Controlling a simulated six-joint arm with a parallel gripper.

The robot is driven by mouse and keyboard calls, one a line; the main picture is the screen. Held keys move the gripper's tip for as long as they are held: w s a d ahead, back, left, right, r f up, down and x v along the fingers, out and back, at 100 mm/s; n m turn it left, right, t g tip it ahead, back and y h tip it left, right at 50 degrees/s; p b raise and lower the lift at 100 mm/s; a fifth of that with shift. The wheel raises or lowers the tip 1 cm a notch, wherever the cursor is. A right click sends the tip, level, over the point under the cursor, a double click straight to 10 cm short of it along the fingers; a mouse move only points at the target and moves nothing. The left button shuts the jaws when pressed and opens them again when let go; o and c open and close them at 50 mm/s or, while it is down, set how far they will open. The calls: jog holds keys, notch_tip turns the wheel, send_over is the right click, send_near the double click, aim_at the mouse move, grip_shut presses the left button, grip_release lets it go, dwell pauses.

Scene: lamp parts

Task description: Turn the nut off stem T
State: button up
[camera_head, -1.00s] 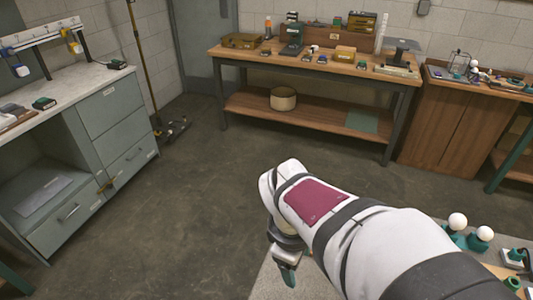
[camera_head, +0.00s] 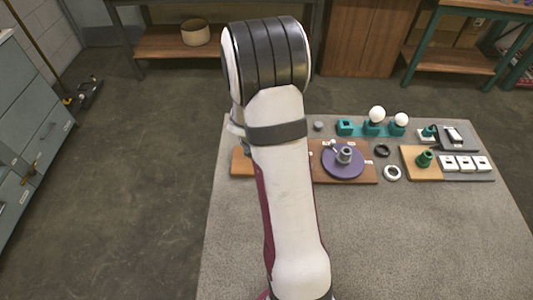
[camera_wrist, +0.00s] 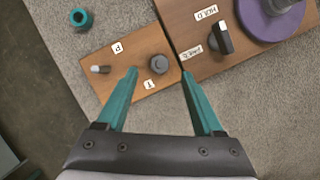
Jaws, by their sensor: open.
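In the wrist view, a dark grey round nut (camera_wrist: 158,63) sits on the wooden board (camera_wrist: 125,55), beside the label T. I see it nearly from above, so stem T beneath it is mostly hidden. My gripper (camera_wrist: 159,73) is open and empty. Its two teal fingers point toward the board, with the nut between and just past the tips in the picture. Whether they are level with the nut I cannot tell. In the head view my arm hides the gripper and nut.
A teal ring-shaped piece (camera_wrist: 80,18) lies on the table left of the board. A second board (camera_head: 366,174) adjoins on the right, with a black knob (camera_wrist: 220,38) and a purple disc (camera_head: 343,163). Bulbs on teal holders (camera_head: 372,128) stand behind. The front table is clear.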

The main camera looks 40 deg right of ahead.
jog(key=shift+x, duration=1.95)
grip_shut()
jog(key=c, duration=0.7)
grip_release()
jog(key=shift+c, duration=0.2)
grip_shut()
jog(key=shift+s+d+n+t, duration=0.15)
jog(key=shift+n+t, duration=0.35)
jog(key=shift+n, duration=0.9)
jog(key=n+t, duration=0.1)
jog(key=n, duration=0.2)
jog(key=shift+r+y, duration=0.1)
jog(key=shift+y, duration=0.3)
